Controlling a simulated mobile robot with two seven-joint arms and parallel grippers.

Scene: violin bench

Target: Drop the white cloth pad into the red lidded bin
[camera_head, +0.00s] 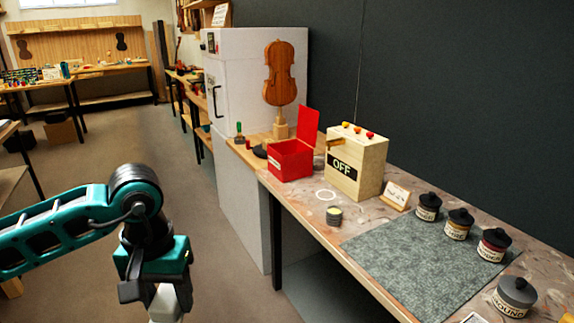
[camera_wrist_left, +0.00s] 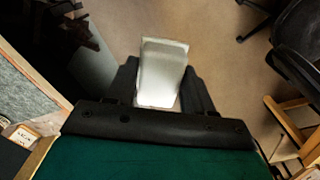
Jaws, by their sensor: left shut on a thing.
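My left gripper (camera_head: 172,290) hangs at the lower left of the head view, over the floor and left of the bench. It is shut on the white cloth pad (camera_head: 165,303). In the left wrist view the pad (camera_wrist_left: 163,68) sits between the two dark fingers and sticks out past them. The red lidded bin (camera_head: 289,160) stands on the bench, farther away and to the right of the gripper. Its lid (camera_head: 308,124) stands up, open, at the right side. The bin's inside is mostly hidden. My right gripper is not in view.
A cream box marked OFF (camera_head: 356,163) stands right of the bin. A violin body on a stand (camera_head: 279,75) is behind it. A white ring (camera_head: 326,195), small tin (camera_head: 334,216), grey mat (camera_head: 430,262) and several lidded jars lie nearer. The floor around the gripper looks clear.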

